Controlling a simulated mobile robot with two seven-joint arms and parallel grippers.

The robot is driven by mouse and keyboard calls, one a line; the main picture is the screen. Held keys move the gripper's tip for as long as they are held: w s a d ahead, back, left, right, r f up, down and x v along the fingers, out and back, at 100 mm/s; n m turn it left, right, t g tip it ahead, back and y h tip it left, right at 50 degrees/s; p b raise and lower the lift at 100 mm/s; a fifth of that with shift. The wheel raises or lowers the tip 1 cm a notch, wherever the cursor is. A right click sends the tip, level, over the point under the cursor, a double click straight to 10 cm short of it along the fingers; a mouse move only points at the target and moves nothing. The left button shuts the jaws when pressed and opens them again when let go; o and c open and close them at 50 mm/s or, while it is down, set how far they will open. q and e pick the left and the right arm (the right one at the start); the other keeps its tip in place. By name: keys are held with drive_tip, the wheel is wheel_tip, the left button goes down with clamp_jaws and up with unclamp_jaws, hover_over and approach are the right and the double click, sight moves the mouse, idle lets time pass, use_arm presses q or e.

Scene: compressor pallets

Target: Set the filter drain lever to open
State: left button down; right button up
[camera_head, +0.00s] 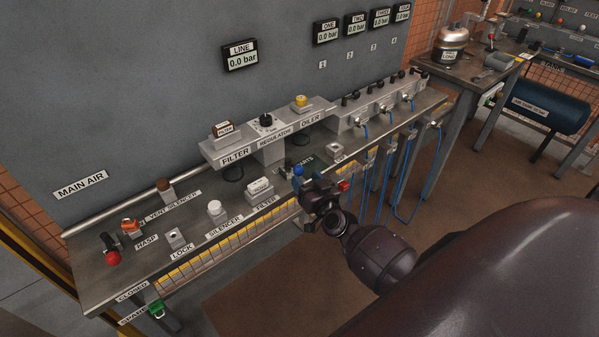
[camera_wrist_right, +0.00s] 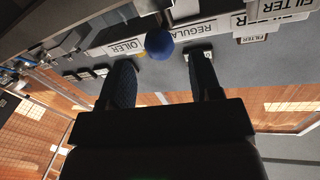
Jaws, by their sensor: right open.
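The filter unit (camera_head: 226,142), labelled FILTER, is on the bench's raised rail beside the regulator (camera_head: 266,130) and oiler (camera_head: 303,108). A blue ball knob (camera_head: 298,170) shows just beyond my right gripper (camera_head: 303,182). In the right wrist view the blue ball (camera_wrist_right: 159,43) lies ahead of and between the two spread fingers of my right gripper (camera_wrist_right: 160,60). The gripper is open and empty; I cannot tell that it touches the ball. I cannot make out which fitting the ball belongs to, nor its setting. My left gripper is out of view.
The bench (camera_head: 130,265) holds a red knob (camera_head: 113,258), an orange hasp (camera_head: 130,225), a silencer (camera_head: 215,211) and a lock (camera_head: 175,238). Blue hoses (camera_head: 385,190) hang from its right part. A grey panel (camera_head: 150,90) with gauges stands behind it.

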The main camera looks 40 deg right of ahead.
sight(301, 173)
drive_tip(key=shift+w+d, duration=0.15)
drive_tip(key=shift+w, duration=0.9)
drive_tip(key=shift+w+d, duration=0.1)
drive_tip(key=shift+w, duration=0.95)
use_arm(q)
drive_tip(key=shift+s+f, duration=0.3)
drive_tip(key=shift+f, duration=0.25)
